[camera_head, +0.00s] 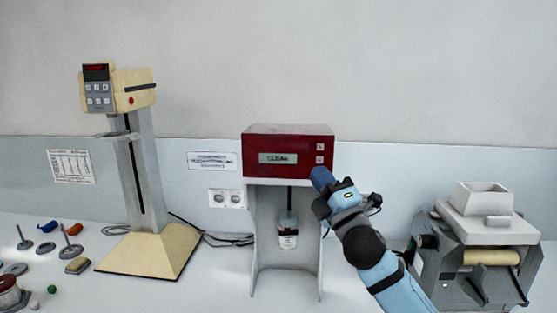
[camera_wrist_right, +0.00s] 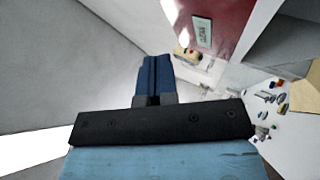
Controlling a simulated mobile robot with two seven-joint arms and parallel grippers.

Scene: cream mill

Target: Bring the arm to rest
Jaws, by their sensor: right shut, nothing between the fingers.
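My right arm comes in from the lower right in the head view, and its gripper (camera_head: 320,178) is raised close to the right side of the red-topped machine (camera_head: 262,143). The gripper's blue fingers are together and empty; they also show in the right wrist view (camera_wrist_right: 153,75). I cannot tell whether the fingertips touch the machine. The machine's display (camera_head: 278,158) reads "CLEAN". A small white container (camera_head: 287,238) is under its stirrer shaft. My left gripper is not in view.
A beige stand mixer (camera_head: 150,250) stands on the left. A grey mill with a white hopper (camera_head: 484,206) stands on the right, near my arm. Several small tools and discs, including a yellowish block (camera_head: 77,266), lie at the far left. Cables lie behind the mixer.

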